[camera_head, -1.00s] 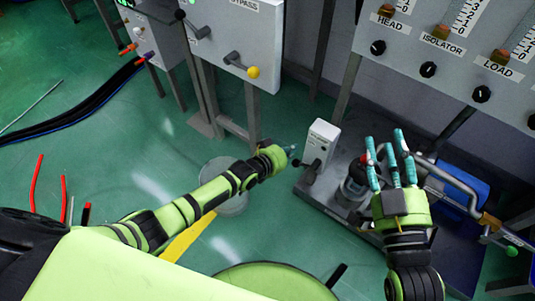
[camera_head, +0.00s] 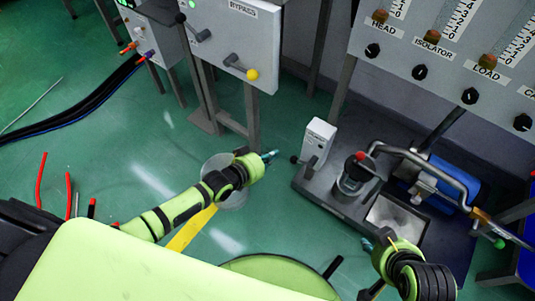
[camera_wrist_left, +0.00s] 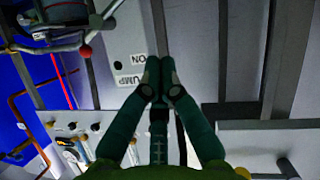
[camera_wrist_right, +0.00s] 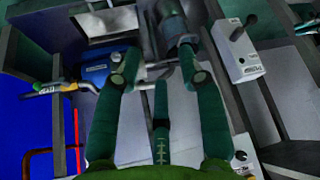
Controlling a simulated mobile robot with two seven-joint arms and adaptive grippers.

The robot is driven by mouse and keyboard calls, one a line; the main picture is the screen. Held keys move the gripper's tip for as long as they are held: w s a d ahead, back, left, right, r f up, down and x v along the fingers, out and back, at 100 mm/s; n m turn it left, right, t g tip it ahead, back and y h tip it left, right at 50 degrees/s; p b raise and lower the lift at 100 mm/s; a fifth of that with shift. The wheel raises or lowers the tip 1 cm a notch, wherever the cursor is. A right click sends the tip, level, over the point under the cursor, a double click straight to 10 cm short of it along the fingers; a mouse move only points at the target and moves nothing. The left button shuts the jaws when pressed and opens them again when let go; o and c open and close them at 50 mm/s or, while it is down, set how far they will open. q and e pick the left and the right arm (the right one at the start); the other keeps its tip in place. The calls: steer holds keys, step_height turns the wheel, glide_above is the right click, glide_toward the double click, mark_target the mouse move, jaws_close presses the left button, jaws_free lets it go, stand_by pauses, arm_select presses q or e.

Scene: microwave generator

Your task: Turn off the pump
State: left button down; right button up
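The pump switch is a small white box (camera_head: 319,138) on the dark pump base in the head view. A black-knobbed lever (camera_head: 296,160) sticks out on its left side. My left gripper (camera_head: 272,155) is just left of this knob, apart from it. In the left wrist view the gripper's fingertips (camera_wrist_left: 158,75) meet with nothing seen between them, beside the box's ON label (camera_wrist_left: 137,59). My right gripper (camera_head: 375,245) is low, in front of the pump base. In the right wrist view its fingers (camera_wrist_right: 157,78) are spread and empty; the switch box (camera_wrist_right: 238,60) and lever (camera_wrist_right: 243,27) show at right.
A grey pump body with a red cap (camera_head: 360,157), a curved pipe (camera_head: 440,165) and a blue motor (camera_head: 450,180) stand right of the switch box. The panel with knobs (camera_head: 440,60) is behind, the BYPASS panel (camera_head: 230,35) at upper left.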

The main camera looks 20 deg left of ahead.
arm_select(q)
steer(key=shift+v, duration=0.85)
arm_select(e)
steer(key=shift+s+d+f+g+h, duration=0.1)
steer(key=shift+s+d+f+g, duration=0.2)
steer(key=shift+s, duration=0.35)
steer(key=shift+s+d+f+g+h, duration=0.1)
steer(key=shift+s+d+f+g, duration=0.05)
steer(key=shift+s+g, duration=0.4)
steer(key=shift+s+d+f+g+h, duration=0.1)
steer(key=shift+s+d+f+g, duration=0.15)
steer(key=shift+s, duration=0.45)
arm_select(q)
steer(key=shift+a, duration=0.1)
